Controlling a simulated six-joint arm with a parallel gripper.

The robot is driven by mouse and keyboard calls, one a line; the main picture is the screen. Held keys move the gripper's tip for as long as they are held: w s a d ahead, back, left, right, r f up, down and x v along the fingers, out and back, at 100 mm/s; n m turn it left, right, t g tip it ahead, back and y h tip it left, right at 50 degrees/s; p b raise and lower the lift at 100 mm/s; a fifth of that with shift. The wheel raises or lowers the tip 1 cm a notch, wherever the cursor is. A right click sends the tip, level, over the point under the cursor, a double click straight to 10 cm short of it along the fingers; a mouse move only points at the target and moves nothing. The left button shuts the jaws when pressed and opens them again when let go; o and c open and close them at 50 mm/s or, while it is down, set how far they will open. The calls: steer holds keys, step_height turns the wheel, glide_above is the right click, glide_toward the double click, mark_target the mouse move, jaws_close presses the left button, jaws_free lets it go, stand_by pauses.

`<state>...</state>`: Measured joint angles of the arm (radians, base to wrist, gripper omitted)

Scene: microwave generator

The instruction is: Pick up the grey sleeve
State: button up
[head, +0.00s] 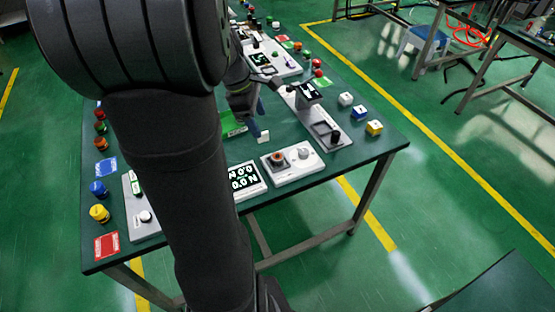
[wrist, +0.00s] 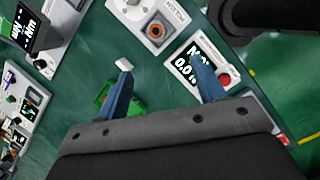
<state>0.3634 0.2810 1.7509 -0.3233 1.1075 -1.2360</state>
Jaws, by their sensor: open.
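My gripper (head: 255,122) hangs over the table, left of the white device with the orange ring. In the wrist view its two blue fingers stand wide apart, with bare tabletop between them (wrist: 163,72). A small pale block (head: 263,136) lies on the table just beyond the fingers. It also shows at the left fingertip in the wrist view (wrist: 124,64), partly covered by it. I cannot tell if this block is the grey sleeve; no other thing shows clearly as one.
The white device with an orange ring (head: 278,158) stands near the front edge. A display panel (head: 243,180) is left of it. A green piece (head: 232,124) lies by my gripper. A grey fixture (head: 325,130) stands right. My arm hides the middle left of the table.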

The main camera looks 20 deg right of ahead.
steer(key=a+n+h, duration=0.1)
steer(key=a+n, duration=0.1)
steer(key=n, duration=0.2)
glide_above(278, 156)
steer(key=a, duration=0.3)
steer(key=shift+n, duration=0.3)
steer(key=f, duration=1.1)
steer(key=shift+w+f, duration=0.1)
steer(key=shift+w, duration=0.15)
steer(key=shift+d+x, duration=0.2)
steer(key=shift+x, duration=2.4)
steer(key=shift+c, duration=0.2)
steer(key=c, duration=1.1)
steer(key=shift+c, duration=0.2)
